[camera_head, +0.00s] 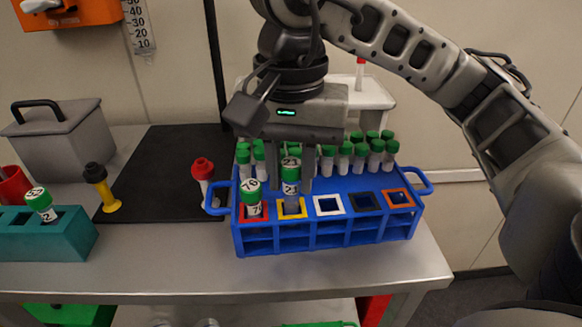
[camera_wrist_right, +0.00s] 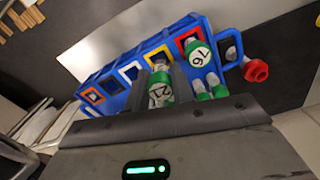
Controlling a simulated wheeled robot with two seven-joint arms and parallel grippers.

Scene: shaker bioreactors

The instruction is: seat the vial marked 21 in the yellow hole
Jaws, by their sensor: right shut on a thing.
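My right gripper (camera_head: 293,184) is shut on the vial marked 21 (camera_head: 290,173), which has a green cap and a white label. The vial is upright at the yellow-framed hole (camera_head: 281,214) of the blue rack (camera_head: 328,237). Its lower end overlaps the hole; I cannot tell how deep it sits. In the right wrist view the cap of vial 21 (camera_wrist_right: 160,91) shows between the fingers (camera_wrist_right: 163,92), with the yellow frame (camera_wrist_right: 149,57) just beyond. My left gripper is not in view.
A vial marked 76 (camera_head: 252,198) stands in the red-framed hole, left of the yellow one. White, black and orange holes to the right look empty. Several green-capped vials (camera_head: 375,152) stand behind. A teal rack (camera_head: 70,240) and a red-topped item (camera_head: 203,171) are left.

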